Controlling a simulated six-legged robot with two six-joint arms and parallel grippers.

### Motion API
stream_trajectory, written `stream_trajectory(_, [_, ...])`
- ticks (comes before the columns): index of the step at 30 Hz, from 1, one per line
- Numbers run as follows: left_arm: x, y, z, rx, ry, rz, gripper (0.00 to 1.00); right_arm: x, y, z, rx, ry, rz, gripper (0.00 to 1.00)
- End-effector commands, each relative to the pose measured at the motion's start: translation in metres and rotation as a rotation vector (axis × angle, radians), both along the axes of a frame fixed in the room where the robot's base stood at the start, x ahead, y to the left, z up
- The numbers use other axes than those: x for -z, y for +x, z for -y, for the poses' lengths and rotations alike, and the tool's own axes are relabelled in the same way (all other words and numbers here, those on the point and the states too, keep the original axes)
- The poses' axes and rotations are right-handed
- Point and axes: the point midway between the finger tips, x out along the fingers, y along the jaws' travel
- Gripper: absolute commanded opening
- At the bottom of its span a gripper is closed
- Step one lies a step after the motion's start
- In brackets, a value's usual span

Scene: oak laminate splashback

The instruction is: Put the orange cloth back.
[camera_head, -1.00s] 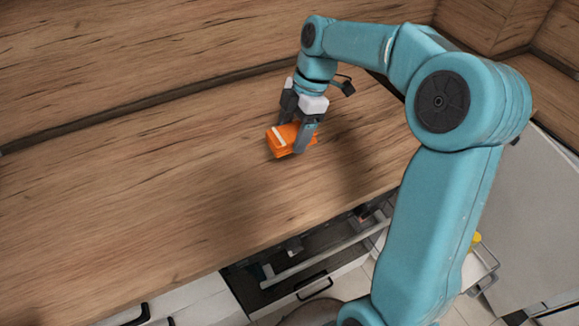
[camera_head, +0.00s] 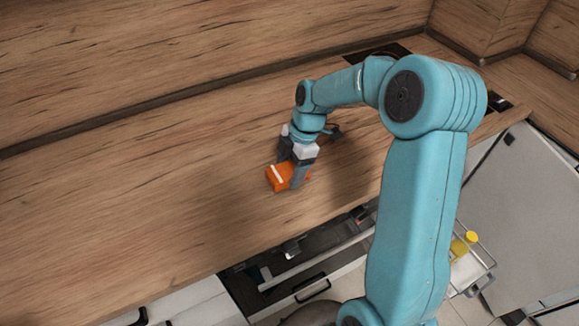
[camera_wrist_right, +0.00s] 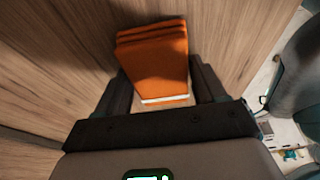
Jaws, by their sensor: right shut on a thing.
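The orange cloth (camera_head: 278,178) is folded into a thick stack with a pale stripe. My right gripper (camera_head: 291,174) is shut on it, one finger on each side, over the wooden counter. In the right wrist view the cloth (camera_wrist_right: 155,60) sits between the two dark fingers (camera_wrist_right: 165,90), its folded layers at the far end and the pale stripe near the palm. I cannot tell whether the cloth touches the counter. My left gripper is not in view.
The wooden counter (camera_head: 120,210) is bare around the cloth, with a wooden splashback (camera_head: 200,50) behind. An open drawer (camera_head: 310,265) lies below the front edge. A wire rack with a yellow item (camera_head: 470,237) stands at lower right.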

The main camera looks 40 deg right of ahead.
Motion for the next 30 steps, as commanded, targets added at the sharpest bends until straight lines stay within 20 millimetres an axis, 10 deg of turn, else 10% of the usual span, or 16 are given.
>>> stream_trajectory(2, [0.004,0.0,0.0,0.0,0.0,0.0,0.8,0.004,0.0,0.0,0.0,0.0,0.0,0.45])
stream_trajectory(3, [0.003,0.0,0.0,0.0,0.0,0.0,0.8,0.003,0.0,0.0,0.0,0.0,0.0,0.76])
stream_trajectory(5, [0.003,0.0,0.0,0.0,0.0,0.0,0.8,0.002,0.0,0.0,0.0,0.0,0.0,0.95])
stream_trajectory(17, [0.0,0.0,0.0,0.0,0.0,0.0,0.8,-0.005,0.0,0.002,0.001,-0.002,0.002,0.95])
stream_trajectory(30, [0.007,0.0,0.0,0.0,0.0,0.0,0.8,-0.095,-0.008,0.028,0.001,-0.002,0.003,0.95])
